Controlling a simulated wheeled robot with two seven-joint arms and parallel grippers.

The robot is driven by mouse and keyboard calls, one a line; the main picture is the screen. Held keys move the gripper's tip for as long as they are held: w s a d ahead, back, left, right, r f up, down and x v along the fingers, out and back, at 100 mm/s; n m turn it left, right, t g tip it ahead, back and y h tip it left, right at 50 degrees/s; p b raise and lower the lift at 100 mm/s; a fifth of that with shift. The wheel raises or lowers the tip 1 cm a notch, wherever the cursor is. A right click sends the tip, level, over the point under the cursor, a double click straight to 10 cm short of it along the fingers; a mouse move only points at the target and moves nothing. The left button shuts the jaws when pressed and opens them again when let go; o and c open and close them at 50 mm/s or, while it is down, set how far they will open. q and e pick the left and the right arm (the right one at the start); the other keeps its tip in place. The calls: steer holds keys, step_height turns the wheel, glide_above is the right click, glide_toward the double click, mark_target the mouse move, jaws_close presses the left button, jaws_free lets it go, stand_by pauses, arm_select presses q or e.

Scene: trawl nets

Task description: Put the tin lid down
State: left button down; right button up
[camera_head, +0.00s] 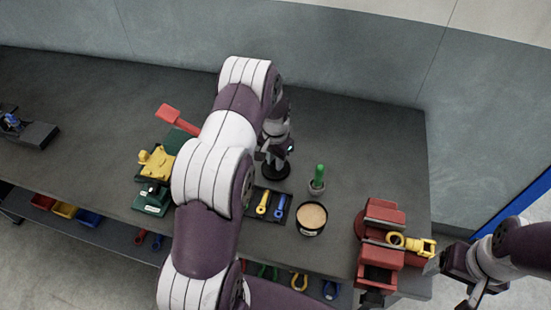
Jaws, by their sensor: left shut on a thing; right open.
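The tin lid (276,172) is a dark round disc below my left gripper (273,157), at the back middle of the grey bench. My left gripper is shut on the lid. Whether the lid touches the bench top or hangs just above it cannot be told. The open tin (312,218), dark-walled with tan contents, stands nearer the front, to the right of the lid. My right gripper (472,290) is open and empty, off the bench's right end at the lower right.
A green-handled tool (318,180) stands in a small holder behind the tin. Yellow and blue spanners (270,204) lie on a dark tray to its left. A red vise (380,240) holds a yellow part at right. The bench's back right (370,140) is clear.

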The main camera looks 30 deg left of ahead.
arm_select(q)
steer(key=shift+f, duration=0.25)
steer(key=c, duration=0.9)
jaws_free()
steer(key=shift+w, duration=0.1)
steer(key=shift+c, duration=0.2)
steer(key=shift+w, duration=0.1)
step_height(320, 180, up, 12)
steer(key=b, duration=0.3)
steer(key=s+d+r, duration=0.1)
steer(key=s+d, duration=0.5)
steer(key=s, duration=0.4)
steer(key=s+d+r+n+t, duration=0.1)
steer(key=s+d, duration=0.5)
steer(key=s, duration=0.4)
steer(key=shift+r+n, duration=0.3)
steer(key=shift+r, duration=0.05)
